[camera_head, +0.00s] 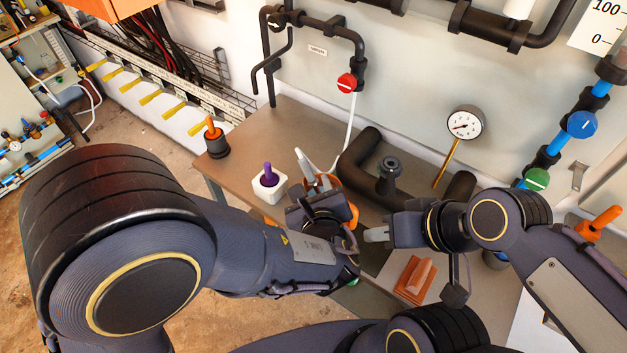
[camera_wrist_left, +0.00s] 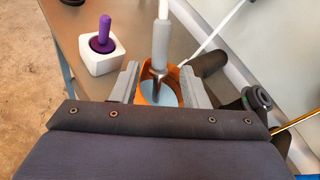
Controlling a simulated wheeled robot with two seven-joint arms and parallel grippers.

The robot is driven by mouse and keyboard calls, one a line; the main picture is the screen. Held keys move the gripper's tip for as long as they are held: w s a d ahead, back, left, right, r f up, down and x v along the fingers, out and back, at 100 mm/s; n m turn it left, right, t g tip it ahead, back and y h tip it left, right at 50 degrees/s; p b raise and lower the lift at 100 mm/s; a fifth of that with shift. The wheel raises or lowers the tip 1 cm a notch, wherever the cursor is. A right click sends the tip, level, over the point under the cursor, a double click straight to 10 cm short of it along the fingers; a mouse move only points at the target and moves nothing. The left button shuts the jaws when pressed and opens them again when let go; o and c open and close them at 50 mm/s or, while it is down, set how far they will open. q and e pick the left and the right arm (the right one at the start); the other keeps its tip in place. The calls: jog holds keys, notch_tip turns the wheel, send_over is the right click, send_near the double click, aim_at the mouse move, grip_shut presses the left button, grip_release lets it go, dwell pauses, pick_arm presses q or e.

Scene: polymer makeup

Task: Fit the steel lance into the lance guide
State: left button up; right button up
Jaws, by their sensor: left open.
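The steel lance (camera_wrist_left: 160,45), with a grey handle and a shiny metal lower end, stands nearly upright in the left wrist view. Its lower end is at an orange, open-topped holder (camera_wrist_left: 146,86), probably the lance guide; how deep it sits I cannot tell. The lance's pale upper part also shows in the head view (camera_head: 304,146), tilted. My left gripper (camera_wrist_left: 162,84) is open, its grey fingers on either side of the orange holder and lance. In the head view my left wrist hides much of the holder. My right gripper (camera_head: 377,235) is beside it; its jaw gap is unclear.
A white block with a purple peg (camera_head: 268,172) and a black base with an orange peg (camera_head: 214,134) stand on the table (camera_head: 275,125) at left. Black pipework (camera_head: 362,147) and a gauge (camera_head: 465,124) are behind. An orange-brown block (camera_head: 414,280) lies at front right.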

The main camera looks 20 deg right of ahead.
aim_at(311, 178)
pick_arm(q)
jog(key=p+x, duration=0.1)
jog(key=x, duration=0.3)
jog(key=shift+w+f+p, duration=0.1)
jog(key=shift+w+p, duration=0.25)
jog(key=shift+w, duration=0.05)
jog(key=shift+w+d+f, duration=0.1)
jog(key=shift+w+f, duration=0.1)
jog(key=shift+w, duration=0.15)
jog(key=shift+c, duration=0.2)
grip_shut()
